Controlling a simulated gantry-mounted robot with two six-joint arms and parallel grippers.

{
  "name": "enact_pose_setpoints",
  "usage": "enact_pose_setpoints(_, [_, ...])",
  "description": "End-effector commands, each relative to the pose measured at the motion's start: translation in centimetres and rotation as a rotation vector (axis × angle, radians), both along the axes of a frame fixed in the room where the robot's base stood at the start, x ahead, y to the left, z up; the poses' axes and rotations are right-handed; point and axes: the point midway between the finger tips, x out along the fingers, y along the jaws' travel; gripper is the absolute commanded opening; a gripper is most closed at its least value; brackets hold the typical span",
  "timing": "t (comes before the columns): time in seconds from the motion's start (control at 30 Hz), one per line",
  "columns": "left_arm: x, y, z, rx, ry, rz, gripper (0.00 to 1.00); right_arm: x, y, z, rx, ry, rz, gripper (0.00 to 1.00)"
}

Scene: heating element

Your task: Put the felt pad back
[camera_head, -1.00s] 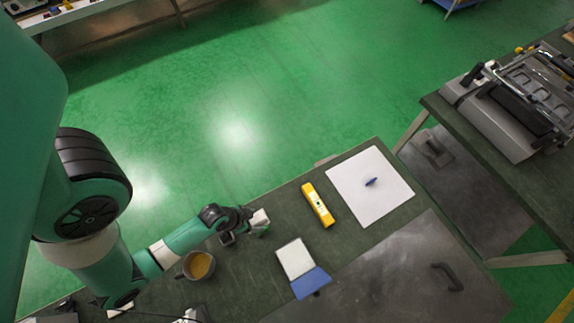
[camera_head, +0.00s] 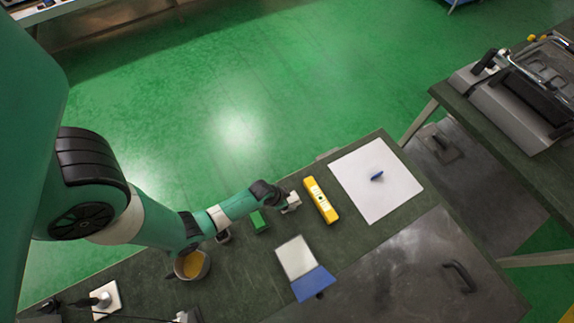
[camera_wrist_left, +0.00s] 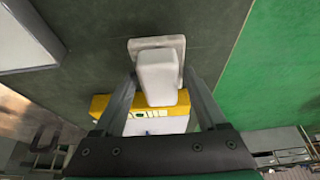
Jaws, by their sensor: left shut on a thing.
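My left gripper (camera_head: 294,201) is shut on a white piece (camera_wrist_left: 157,72), a rounded block on a square flat plate. It is the likeliest felt pad, though I cannot tell its material. In the left wrist view, the fingers (camera_wrist_left: 155,95) stand on either side of the block. In the head view, this gripper is just left of the yellow level-like bar (camera_head: 320,200). I cannot tell whether the white piece touches the table. My right gripper is not in view.
A white sheet (camera_head: 398,195) with a blue object (camera_head: 377,176) lies right of the yellow bar. A white-and-blue pad (camera_head: 298,260) lies in front. A mug (camera_head: 203,268) stands to the left. A metal plate with a handle (camera_head: 459,277) fills the front right.

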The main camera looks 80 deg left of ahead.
Motion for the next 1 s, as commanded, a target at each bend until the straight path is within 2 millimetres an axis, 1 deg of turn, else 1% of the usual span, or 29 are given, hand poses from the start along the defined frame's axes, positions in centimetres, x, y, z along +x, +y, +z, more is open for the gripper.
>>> enact_pose_setpoints(0.03, [-0.2,-0.1,-1.6,-0.003,0.004,0.001,0.16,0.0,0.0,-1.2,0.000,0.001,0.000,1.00])
enact_pose_setpoints(0.1, [-0.2,-0.1,-2.5,-0.002,0.003,0.001,0.16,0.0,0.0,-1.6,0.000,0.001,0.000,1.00])
enact_pose_setpoints(0.37, [-0.2,-0.1,-2.5,-0.001,0.002,0.001,0.16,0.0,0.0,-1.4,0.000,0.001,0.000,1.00])
enact_pose_setpoints(0.47, [-0.2,-0.1,-2.8,-0.001,0.003,0.001,0.16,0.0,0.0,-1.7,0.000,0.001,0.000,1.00])
enact_pose_setpoints(0.5, [-0.2,-0.1,-2.7,-0.001,0.003,0.001,0.81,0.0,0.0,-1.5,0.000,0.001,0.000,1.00])
enact_pose_setpoints(0.57, [-0.2,-0.1,-2.6,-0.001,0.003,0.001,0.92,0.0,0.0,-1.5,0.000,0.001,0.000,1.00])
enact_pose_setpoints(0.6, [-0.2,-0.1,-2.6,-0.001,0.003,0.001,0.99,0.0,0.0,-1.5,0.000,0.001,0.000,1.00])
enact_pose_setpoints(0.87, [-0.2,-0.1,-2.4,-0.001,0.003,0.000,1.00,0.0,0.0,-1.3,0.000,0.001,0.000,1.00])
enact_pose_setpoints(0.97, [-0.5,-0.1,-1.5,-0.001,0.003,0.001,1.00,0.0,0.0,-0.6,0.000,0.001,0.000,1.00])
enact_pose_setpoints(1.0, [-0.7,-0.2,-0.8,-0.001,0.001,0.001,1.00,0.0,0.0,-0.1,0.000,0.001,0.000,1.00])
